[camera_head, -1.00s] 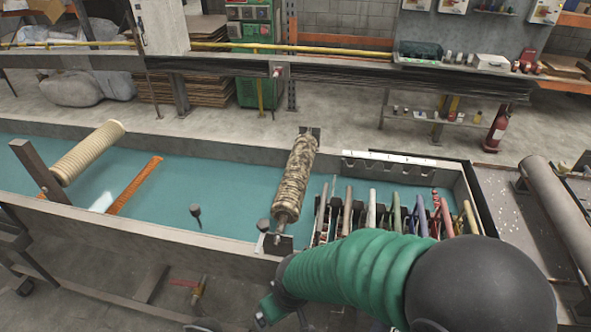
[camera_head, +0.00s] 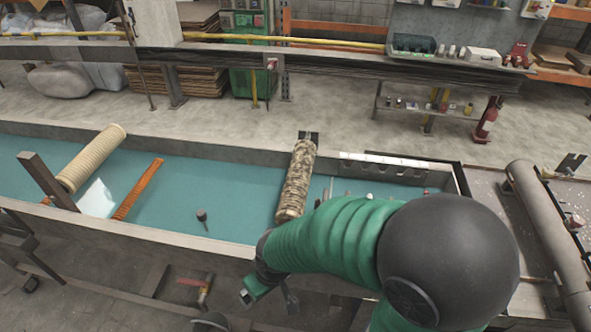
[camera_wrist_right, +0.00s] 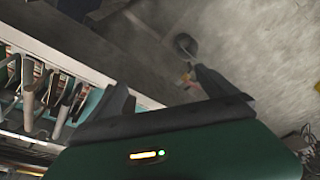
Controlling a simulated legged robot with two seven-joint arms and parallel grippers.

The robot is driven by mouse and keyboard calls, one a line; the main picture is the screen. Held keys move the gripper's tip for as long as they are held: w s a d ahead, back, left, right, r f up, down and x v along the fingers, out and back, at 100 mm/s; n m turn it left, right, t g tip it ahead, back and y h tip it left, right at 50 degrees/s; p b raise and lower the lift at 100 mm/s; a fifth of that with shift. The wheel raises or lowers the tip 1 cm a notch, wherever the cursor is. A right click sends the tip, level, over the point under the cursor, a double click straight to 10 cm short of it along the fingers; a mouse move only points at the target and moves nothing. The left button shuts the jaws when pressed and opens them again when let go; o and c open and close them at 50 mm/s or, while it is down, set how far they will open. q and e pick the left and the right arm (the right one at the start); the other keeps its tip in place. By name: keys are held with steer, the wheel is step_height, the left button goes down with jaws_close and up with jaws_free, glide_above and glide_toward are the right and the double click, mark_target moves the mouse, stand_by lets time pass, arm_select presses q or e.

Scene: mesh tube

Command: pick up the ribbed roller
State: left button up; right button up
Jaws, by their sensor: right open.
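A cream ribbed roller (camera_head: 92,158) lies tilted at the left of the long teal-floored trough in the head view, its near end by a dark upright post. A second, mottled brown roller (camera_head: 297,180) with a ridged surface lies across the middle of the trough; my right arm is just in front of its near end. My right gripper (camera_head: 268,294) is low, outside the trough's near wall, apart from both rollers. In the right wrist view its dark fingers (camera_wrist_right: 172,95) are spread with nothing between them. My left gripper is not in view.
The trough's near wall (camera_head: 130,232) lies between my right gripper and the teal floor. A tool rack (camera_wrist_right: 45,90) shows in the wrist view. A grey tube (camera_head: 548,235) lies at right.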

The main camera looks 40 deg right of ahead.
steer(key=w+d+r+b, duration=0.1)
steer(key=w, duration=0.2)
steer(key=m+h, duration=0.3)
steer(key=m, duration=0.7)
glide_toward(298, 174)
steer(key=shift+g, duration=0.3)
steer(key=x, duration=0.5)
steer(key=w+x, duration=0.1)
steer(key=x, duration=0.2)
steer(key=shift+w+d+p, duration=0.1)
steer(key=shift+w+p, duration=0.05)
steer(key=shift+p, duration=0.2)
steer(key=x, duration=0.1)
steer(key=p+x, duration=0.1)
steer(key=x, duration=0.2)
steer(key=shift+s+f+p, duration=0.25)
steer(key=shift+f+p, duration=0.05)
steer(key=shift+f, duration=0.05)
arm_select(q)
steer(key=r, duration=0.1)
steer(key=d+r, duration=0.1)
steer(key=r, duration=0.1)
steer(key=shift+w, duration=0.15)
arm_select(e)
steer(key=shift+w+d+f, duration=0.1)
steer(key=shift+w+f, duration=0.1)
steer(key=shift+f, duration=0.25)
steer(key=shift+s+r, duration=0.1)
steer(key=c, duration=2.1)
jaws_close()
